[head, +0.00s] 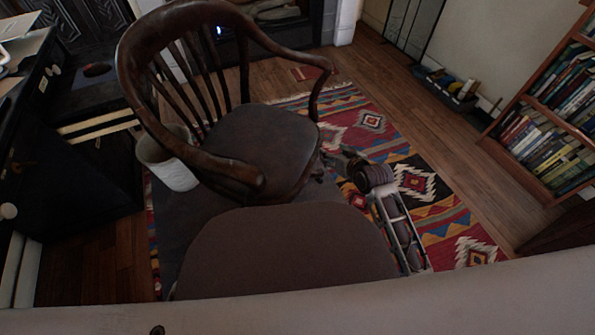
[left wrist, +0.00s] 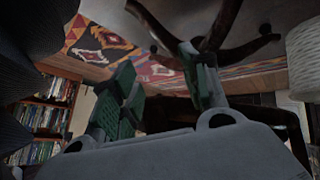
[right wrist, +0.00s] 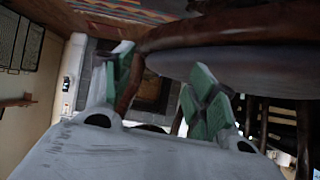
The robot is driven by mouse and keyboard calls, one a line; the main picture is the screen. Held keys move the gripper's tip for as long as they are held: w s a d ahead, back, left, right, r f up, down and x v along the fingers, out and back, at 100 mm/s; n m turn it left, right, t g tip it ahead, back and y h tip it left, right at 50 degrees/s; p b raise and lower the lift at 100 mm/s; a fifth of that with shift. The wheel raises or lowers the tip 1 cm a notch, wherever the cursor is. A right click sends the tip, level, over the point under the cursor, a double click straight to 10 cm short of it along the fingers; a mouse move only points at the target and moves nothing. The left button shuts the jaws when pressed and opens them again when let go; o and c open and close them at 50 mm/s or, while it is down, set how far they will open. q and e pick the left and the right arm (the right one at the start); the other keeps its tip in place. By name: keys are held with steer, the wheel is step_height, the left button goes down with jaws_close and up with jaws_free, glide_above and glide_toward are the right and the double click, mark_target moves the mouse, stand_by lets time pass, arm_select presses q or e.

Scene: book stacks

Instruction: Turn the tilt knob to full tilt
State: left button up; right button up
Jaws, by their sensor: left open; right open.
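A dark wooden armchair (head: 265,145) with a round slatted back and a brown seat stands on the rug in the head view. I cannot make out the tilt knob in any view. My right gripper (head: 338,162) is at the right side of the chair, close to the seat edge. In the right wrist view the open right gripper (right wrist: 162,85) has the chair's seat (right wrist: 245,68) close ahead; contact cannot be told. My left gripper (left wrist: 163,88) is open and empty in the left wrist view, with the chair's legs (left wrist: 215,28) beyond it. The head view does not show it.
A bin (head: 170,165) stands left of the chair, beside a black desk (head: 85,175). A bookcase (head: 540,135) is on the right. The patterned rug (head: 440,205) and bare floor right of the chair are mostly clear. A brown rounded surface (head: 290,255) blocks the near view.

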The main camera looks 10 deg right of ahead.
steer(key=w+d+f+n+t+h+p, duration=0.1)
steer(key=w+d+f+t+h, duration=0.15)
steer(key=w+d, duration=0.65)
steer(key=w+d+f+t+h+p, duration=0.1)
steer(key=w+d+f+t+h, duration=0.15)
steer(key=w+d, duration=0.65)
steer(key=s+a+f+n+g+y, duration=0.1)
steer(key=s+a+f+n+y, duration=0.4)
steer(key=s+a+f+y, duration=0.4)
arm_select(q)
steer(key=shift+g+y, duration=0.6)
steer(key=shift+g, duration=0.2)
steer(key=v, duration=0.4)
steer(key=shift+w+a+r+p, duration=0.1)
steer(key=shift+w+a+p, duration=0.1)
steer(key=shift+p, duration=0.1)
arm_select(e)
steer(key=s+a+f+n+g+y, duration=0.1)
steer(key=s+a+g+y, duration=0.5)
steer(key=s, duration=0.5)
steer(key=a+y, duration=0.2)
steer(key=a, duration=0.1)
steer(key=shift+f+y, duration=0.3)
